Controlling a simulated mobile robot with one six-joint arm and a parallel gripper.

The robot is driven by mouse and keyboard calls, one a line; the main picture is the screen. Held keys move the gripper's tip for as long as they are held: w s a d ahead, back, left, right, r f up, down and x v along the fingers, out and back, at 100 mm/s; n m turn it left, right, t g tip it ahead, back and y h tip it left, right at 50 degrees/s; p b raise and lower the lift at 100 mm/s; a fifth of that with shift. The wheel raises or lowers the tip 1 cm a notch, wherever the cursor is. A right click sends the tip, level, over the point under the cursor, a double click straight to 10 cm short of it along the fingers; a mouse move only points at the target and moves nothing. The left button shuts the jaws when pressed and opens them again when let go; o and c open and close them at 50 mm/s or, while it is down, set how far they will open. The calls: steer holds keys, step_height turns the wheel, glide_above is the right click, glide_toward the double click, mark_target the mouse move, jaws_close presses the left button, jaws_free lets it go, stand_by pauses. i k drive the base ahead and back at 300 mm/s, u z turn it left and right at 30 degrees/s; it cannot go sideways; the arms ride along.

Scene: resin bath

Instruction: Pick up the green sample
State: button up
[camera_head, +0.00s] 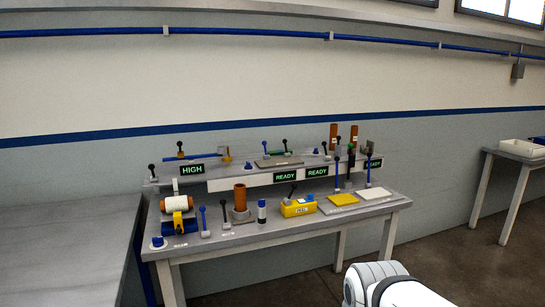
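I cannot make out a green sample for certain. My gripper is not in view. A rounded white part of my own arm shows at the bottom right.
The bench holds a white roll on a yellow stand (177,204), a brown cylinder (240,198), a yellow box (298,207), flat pads and several upright levers. A grey table (70,250) stands left; another, with a white tray (521,149), stands right. Open floor lies between the bench and right table.

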mark_target(272, 152)
steer(key=z, duration=0.45)
steer(key=i, duration=1.1)
steer(key=z, duration=0.35)
steer(key=i, duration=1.35)
steer(key=u, duration=0.9)
steer(key=i, duration=0.55)
steer(key=u, duration=0.4)
